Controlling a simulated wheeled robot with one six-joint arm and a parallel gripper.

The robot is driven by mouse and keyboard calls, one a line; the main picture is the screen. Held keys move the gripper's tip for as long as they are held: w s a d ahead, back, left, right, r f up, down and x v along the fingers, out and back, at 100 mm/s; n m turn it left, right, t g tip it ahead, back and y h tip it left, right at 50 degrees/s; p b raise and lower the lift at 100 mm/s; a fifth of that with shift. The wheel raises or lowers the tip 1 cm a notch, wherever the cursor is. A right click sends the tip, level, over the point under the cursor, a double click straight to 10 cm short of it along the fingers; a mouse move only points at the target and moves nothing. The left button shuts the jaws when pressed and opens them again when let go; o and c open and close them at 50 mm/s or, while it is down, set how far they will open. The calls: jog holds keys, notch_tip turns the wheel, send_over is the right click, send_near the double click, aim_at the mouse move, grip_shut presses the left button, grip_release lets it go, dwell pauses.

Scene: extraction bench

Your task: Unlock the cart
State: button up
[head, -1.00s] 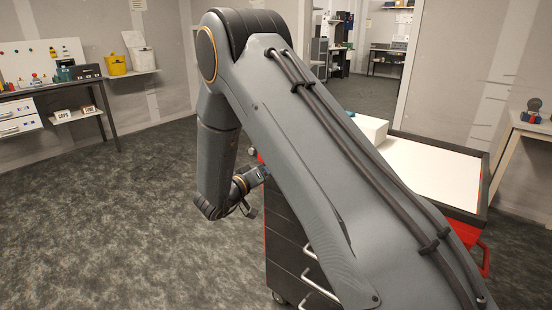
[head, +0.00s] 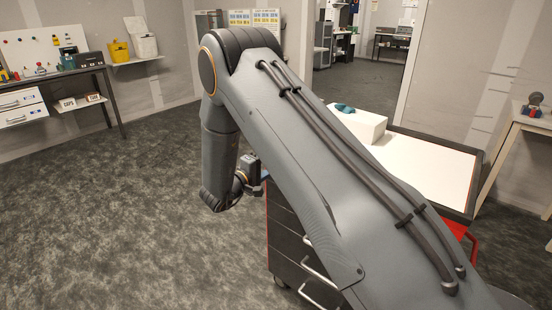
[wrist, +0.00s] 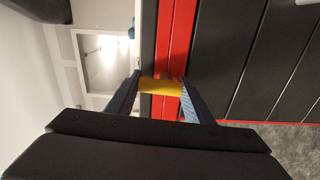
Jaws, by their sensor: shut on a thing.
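The cart (head: 286,246) stands right of centre in the head view, with dark drawers, red trim and a white top. My arm covers much of it. In the wrist view its dark drawer fronts (wrist: 230,50) and red strip (wrist: 178,35) show sideways. A yellow piece (wrist: 162,87) lies against the red strip, between the fingers of my gripper (wrist: 158,98). My gripper is shut on this yellow piece. In the head view my gripper is at the cart's left side and mostly hidden, so its grip cannot be seen there.
A white box (head: 362,124) with a teal object (head: 345,108) on it stands on the cart top. A workbench (head: 60,78) is at the far left, and a table (head: 530,122) is at the right. The floor left of the cart is clear.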

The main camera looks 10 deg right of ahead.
jog(key=shift+n, duration=0.5)
jog(key=o, duration=1)
jog(key=shift+o, duration=0.2)
jog(key=shift+a, duration=0.15)
jog(key=b+v, duration=0.1)
jog(key=v, duration=0.6)
jog(key=shift+s+a, duration=0.2)
jog(key=shift+a, duration=0.05)
